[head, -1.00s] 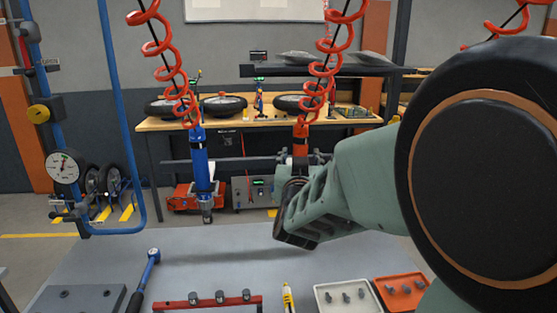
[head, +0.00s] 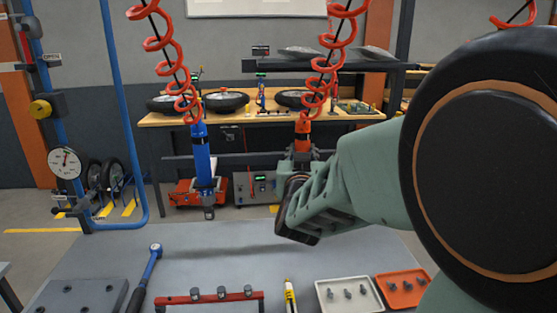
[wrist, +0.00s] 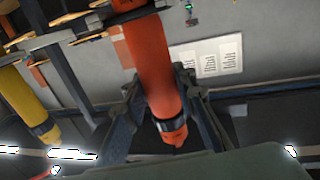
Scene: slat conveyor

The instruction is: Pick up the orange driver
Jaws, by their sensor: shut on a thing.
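The orange driver (head: 302,132) hangs upright from a red coiled hose above the far edge of the grey bench. My gripper (head: 297,170) is at its lower body, which is largely hidden behind the fingers in the head view. In the wrist view, the orange driver (wrist: 152,55) runs down between the two dark fingers of my gripper (wrist: 160,92). The fingers are shut on it, one on each side, and its dark-banded lower end shows past them.
A blue driver (head: 203,155) hangs to the left on its own coil. A yellow driver (wrist: 28,102) shows at left in the wrist view. The bench (head: 235,262) holds a torque wrench (head: 147,275), a red rack (head: 210,300), a white tray (head: 325,304) and an orange tray (head: 424,288).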

